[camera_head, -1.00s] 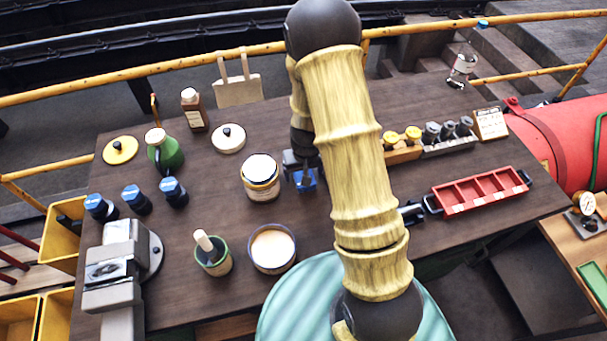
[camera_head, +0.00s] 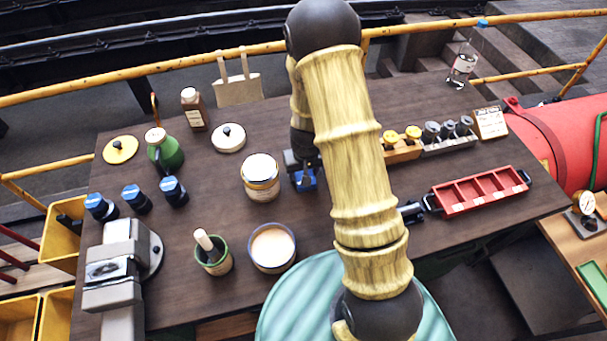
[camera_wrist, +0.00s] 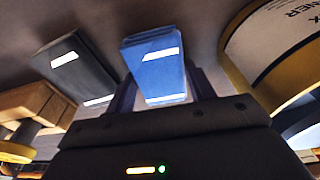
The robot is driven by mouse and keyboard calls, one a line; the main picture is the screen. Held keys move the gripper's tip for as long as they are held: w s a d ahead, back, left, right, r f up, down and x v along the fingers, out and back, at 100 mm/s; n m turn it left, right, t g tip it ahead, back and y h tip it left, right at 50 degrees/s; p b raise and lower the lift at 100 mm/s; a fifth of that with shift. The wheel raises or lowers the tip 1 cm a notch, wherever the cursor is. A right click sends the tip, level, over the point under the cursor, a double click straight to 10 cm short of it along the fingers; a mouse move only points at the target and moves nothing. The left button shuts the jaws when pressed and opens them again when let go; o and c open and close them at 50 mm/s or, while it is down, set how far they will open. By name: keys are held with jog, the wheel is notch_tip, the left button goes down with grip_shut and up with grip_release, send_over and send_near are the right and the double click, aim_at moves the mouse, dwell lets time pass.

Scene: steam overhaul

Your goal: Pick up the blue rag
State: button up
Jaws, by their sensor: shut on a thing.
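The blue rag (camera_head: 305,181) is a small folded blue block by the table's middle, partly hidden by my arm in the head view. In the wrist view the blue rag (camera_wrist: 156,65) stands between my two fingers, with white highlights on it. My gripper (camera_wrist: 160,88) is shut on it. In the head view my gripper (camera_head: 301,170) points down at the table beside a cream-labelled tin. I cannot tell whether the rag is clear of the tabletop.
A yellow-rimmed tin (camera_head: 261,178) stands close left of my gripper. A dark block (camera_wrist: 74,66) lies left of the rag in the wrist view. A red tray (camera_head: 480,190) and a row of weights (camera_head: 448,133) are to the right. Bare table (camera_head: 225,175) lies left of the tin.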

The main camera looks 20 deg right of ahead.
jog(key=shift+r, duration=0.1)
notch_tip(320, 180, up, 10)
dwell(0.5)
jog(key=shift+o, duration=0.6)
jog(key=shift+d, duration=0.1)
